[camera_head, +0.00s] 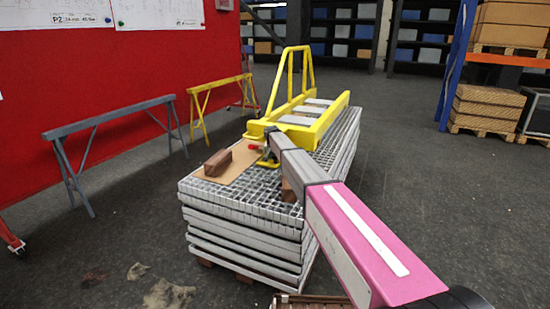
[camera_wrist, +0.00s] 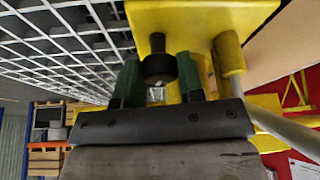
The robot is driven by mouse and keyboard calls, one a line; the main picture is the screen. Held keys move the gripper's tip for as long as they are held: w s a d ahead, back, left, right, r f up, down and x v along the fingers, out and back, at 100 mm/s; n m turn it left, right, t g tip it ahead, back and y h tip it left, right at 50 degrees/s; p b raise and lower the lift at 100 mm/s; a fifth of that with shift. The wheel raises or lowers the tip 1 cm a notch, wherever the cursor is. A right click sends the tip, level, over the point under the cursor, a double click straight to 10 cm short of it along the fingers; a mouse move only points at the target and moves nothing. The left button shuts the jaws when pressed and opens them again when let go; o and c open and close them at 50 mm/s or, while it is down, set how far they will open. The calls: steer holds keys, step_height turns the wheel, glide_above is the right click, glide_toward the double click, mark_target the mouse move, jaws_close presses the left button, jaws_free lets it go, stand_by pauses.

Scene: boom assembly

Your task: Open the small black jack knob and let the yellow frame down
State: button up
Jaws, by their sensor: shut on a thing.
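The yellow frame (camera_head: 322,124) lies on a stack of metal gratings (camera_head: 247,207), with a tall yellow hoop (camera_head: 290,75) rising at its far end. In the wrist view, the small black knob (camera_wrist: 158,68) sits against a yellow plate (camera_wrist: 190,20) of the frame. My gripper (camera_wrist: 159,76) has its green fingers on either side of the knob and is shut on it. A small silver piece (camera_wrist: 156,94) shows below the knob. In the head view, my arm reaches to the frame's near end, and the knob and fingertips are hard to make out there.
A brown block (camera_head: 217,163) lies on a cardboard sheet (camera_head: 232,165) left of the gripper. Grey (camera_head: 110,115) and yellow (camera_head: 205,87) trestles stand along the red wall. The floor right of the stack is clear. Shelving with boxes (camera_head: 488,106) stands at the far right.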

steer(key=shift+n+y, duration=0.3)
steer(key=shift+n, duration=0.4)
steer(key=o, duration=0.9)
steer(key=v, duration=1)
steer(key=shift+r, duration=0.4)
steer(key=shift+s, duration=0.1)
steer(key=shift+s, duration=0.1)
